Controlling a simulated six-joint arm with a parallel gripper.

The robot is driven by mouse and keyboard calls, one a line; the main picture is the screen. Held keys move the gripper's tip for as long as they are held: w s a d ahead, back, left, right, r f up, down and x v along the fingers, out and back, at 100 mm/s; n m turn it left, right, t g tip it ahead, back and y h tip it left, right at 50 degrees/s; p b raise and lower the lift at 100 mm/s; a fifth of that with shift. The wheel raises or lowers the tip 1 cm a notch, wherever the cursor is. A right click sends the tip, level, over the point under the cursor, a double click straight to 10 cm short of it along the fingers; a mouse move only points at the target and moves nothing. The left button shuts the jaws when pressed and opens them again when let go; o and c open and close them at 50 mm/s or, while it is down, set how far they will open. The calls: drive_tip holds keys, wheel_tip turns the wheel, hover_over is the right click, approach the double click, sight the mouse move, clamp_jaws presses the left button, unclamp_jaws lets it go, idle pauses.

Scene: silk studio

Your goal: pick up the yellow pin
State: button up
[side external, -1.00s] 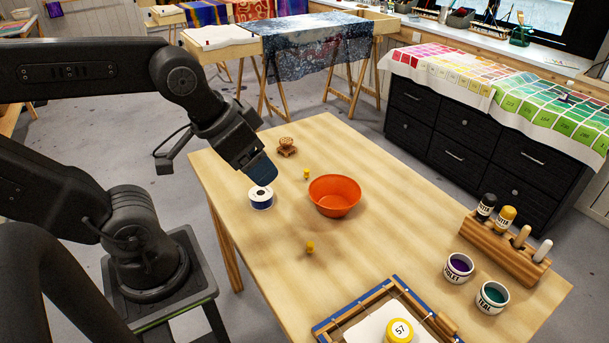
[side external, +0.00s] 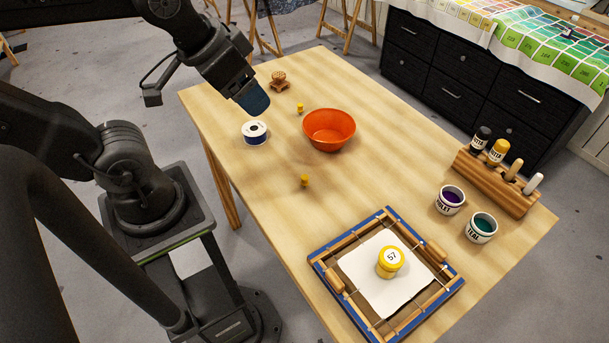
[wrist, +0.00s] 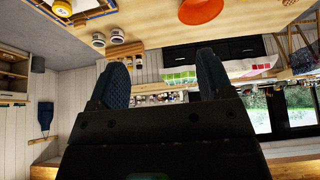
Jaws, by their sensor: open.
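Two small yellow pins stand on the wooden table in the side external view. The nearer yellow pin (side external: 305,181) is in front of the orange bowl. The farther yellow pin (side external: 300,108) is behind and left of the bowl. My gripper (side external: 256,103) is in the air above and behind the white and blue spool, left of both pins and apart from them. In the wrist view my gripper (wrist: 162,62) shows its two blue fingers spread with nothing between them. I cannot make out a pin in the wrist view.
The orange bowl (side external: 330,131) stands mid-table, right of the spool (side external: 254,136). A wooden figure (side external: 279,82) is at the back. A blue-edged frame (side external: 455,288) holds a yellow jar (side external: 390,263). Paint pots (side external: 450,201) and a bottle rack (side external: 490,186) are at the right. Table around the nearer pin is clear.

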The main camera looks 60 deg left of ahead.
idle(0.4)
drive_tip(key=c, duration=0.4)
drive_tip(key=shift+c, duration=0.2)
drive_tip(key=m+g, duration=0.6)
drive_tip(key=m, duration=0.8)
hover_over(305, 177)
wheel_tip(305, 177, down, 15)
drive_tip(key=shift+m, duration=0.4)
wheel_tip(305, 177, down, 8)
drive_tip(key=shift+s+f, duration=0.1)
drive_tip(key=shift+s, duration=0.05)
drive_tip(key=shift+f, duration=2.75)
